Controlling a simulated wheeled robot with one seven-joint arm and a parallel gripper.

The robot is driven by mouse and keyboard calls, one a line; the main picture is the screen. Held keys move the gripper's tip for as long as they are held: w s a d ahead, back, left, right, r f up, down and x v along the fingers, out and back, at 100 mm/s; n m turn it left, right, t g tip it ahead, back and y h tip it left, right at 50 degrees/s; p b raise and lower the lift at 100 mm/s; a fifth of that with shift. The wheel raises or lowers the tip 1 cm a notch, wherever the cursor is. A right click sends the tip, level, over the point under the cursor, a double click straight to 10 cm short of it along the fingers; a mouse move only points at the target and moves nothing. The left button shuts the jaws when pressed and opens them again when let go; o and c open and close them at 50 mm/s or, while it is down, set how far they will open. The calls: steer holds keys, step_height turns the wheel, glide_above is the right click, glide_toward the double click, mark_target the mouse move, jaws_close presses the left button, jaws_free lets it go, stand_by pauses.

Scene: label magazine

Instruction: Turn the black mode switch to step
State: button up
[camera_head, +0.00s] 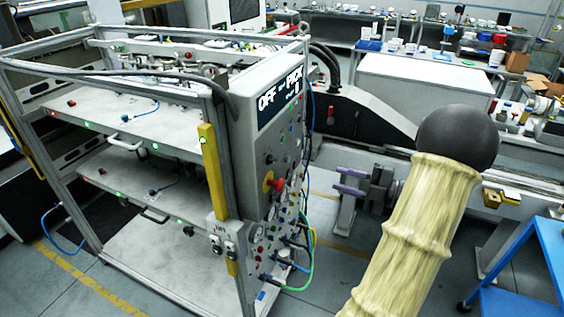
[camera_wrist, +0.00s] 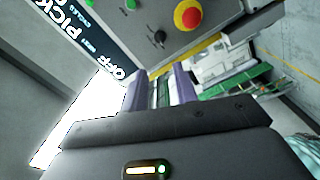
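The grey control panel (camera_head: 262,215) stands at the centre of the head view. A black knob that looks like the mode switch (camera_wrist: 160,37) sits on it beside the red emergency button in the wrist view. It shows as a small dark spot (camera_head: 269,159) above that button in the head view; its pointer setting is too small to read. The display (camera_head: 280,97) shows "OFF" and "PICK". My gripper (camera_head: 349,181) is to the right of the panel, apart from it. In the wrist view its two purple fingers (camera_wrist: 160,88) are apart with nothing between them.
The red emergency button on yellow (camera_head: 269,183) is close to the black knob. Hoses and cables (camera_head: 308,245) hang from the panel's lower right. A blue cart (camera_head: 525,275) stands at the right. Open floor lies between the panel and my gripper.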

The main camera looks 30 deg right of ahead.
mark_target(276, 161)
steer(key=p+x, duration=0.6)
steer(key=x, duration=1)
steer(key=shift+a+r+p, duration=0.1)
steer(key=shift+r+p, duration=0.1)
steer(key=shift+p, duration=0.15)
steer(key=shift+w+a+f, duration=0.1)
steer(key=shift+w+a, duration=0.2)
steer(key=shift+w, duration=0.2)
jaws_close()
